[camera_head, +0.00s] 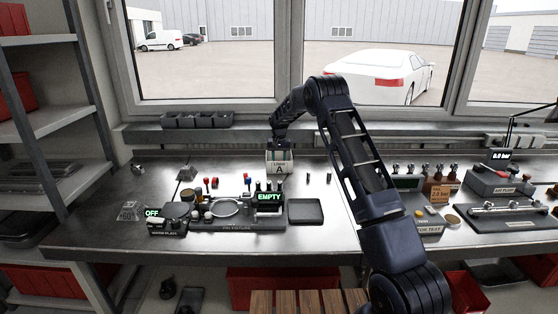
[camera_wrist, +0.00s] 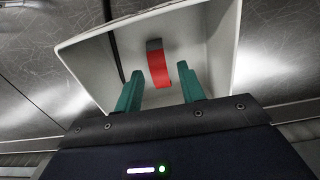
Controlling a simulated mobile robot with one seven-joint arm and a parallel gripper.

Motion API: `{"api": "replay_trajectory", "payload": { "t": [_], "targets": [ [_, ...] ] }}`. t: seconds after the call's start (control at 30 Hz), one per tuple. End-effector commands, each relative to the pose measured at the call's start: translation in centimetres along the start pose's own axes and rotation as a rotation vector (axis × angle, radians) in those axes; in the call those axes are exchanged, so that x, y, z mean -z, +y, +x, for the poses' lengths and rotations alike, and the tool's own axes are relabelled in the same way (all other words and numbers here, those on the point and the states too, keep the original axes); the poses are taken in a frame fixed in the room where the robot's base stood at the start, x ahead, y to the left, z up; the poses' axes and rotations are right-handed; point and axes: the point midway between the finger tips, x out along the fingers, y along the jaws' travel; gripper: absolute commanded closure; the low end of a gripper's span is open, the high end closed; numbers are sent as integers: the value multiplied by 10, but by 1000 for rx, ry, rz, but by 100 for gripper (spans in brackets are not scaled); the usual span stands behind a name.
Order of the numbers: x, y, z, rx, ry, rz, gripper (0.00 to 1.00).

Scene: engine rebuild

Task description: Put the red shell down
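The red shell (camera_wrist: 158,68) is a small curved piece, red with a dark grey end. In the wrist view it lies inside a pale box (camera_wrist: 220,45), between and beyond my fingers, with a gap on each side. My gripper (camera_wrist: 160,72) has two green fingers standing apart, reaching into the box, and nothing is held between them. In the head view my gripper (camera_head: 279,151) points down into the white box marked A (camera_head: 280,168) at the back of the bench; the shell inside is hidden there.
A fixture plate (camera_head: 238,226) with an EMPTY display stands in front of the box. A dark square tray (camera_head: 305,211) is to its right. Small red parts (camera_head: 210,182) stand on the bench to the left. A black bin row (camera_head: 197,120) lines the sill.

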Motion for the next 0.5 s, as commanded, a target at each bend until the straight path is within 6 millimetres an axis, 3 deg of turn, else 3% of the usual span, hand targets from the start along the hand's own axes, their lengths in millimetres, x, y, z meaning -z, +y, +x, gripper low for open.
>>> {"api": "replay_trajectory", "payload": {
  "t": [0.27,0.5],
  "targets": [
    [0,0,-3,0,1,0,61],
    [0,0,-34,1,2,0,61]
  ]
}}
